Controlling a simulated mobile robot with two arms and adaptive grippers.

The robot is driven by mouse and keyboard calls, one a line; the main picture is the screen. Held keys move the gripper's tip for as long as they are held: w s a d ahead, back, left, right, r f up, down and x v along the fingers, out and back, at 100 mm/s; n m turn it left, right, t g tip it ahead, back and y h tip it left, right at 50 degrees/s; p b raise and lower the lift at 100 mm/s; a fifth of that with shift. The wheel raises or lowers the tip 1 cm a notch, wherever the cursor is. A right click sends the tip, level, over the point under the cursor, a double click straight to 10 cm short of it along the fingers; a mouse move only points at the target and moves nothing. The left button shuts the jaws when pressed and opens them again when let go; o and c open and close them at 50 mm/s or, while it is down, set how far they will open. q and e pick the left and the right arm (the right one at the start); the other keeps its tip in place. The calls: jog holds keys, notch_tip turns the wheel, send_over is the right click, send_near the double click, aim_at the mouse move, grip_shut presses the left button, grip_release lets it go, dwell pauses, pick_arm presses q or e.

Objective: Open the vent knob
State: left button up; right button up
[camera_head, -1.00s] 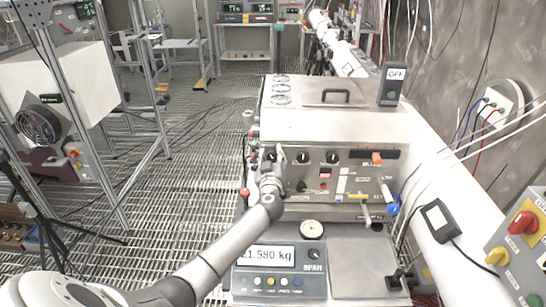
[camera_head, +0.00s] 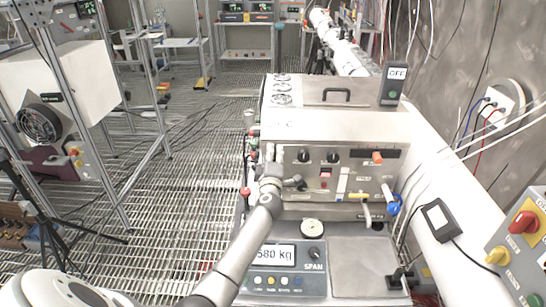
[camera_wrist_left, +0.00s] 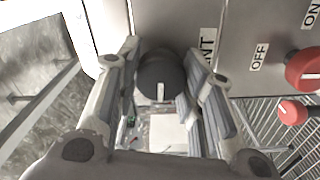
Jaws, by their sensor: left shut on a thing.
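The vent knob (camera_wrist_left: 160,78) is a round black knob with a white pointer mark, on a grey metal panel (camera_wrist_left: 258,25). A partly hidden label ending in "NT" (camera_wrist_left: 207,45) is beside it. In the wrist view the two fingers of my left gripper (camera_wrist_left: 163,85) are on either side of the knob, shut on it. The pointer mark faces down in that picture. In the head view my left gripper (camera_head: 272,172) is at the left end of the machine's front panel and hides the knob. My right gripper is not in view.
Other black knobs (camera_head: 304,156), a red switch (camera_head: 326,173) and a blue-ended lever (camera_head: 393,208) are on the front panel. In the wrist view, red knobs (camera_wrist_left: 304,70) are at the right.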

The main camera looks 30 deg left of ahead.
pick_arm(q)
jog(key=n, duration=0.3)
jog(key=shift+f+n, duration=0.15)
jog(key=shift+n, duration=0.25)
jog(key=n, duration=0.3)
jog(key=shift+n, duration=0.3)
jog(key=n, duration=0.3)
jog(key=shift+d+f+n, duration=0.1)
jog(key=shift+n, duration=1.8)
jog(key=o, duration=1)
jog(key=shift+o, duration=0.2)
jog(key=v, duration=1.2)
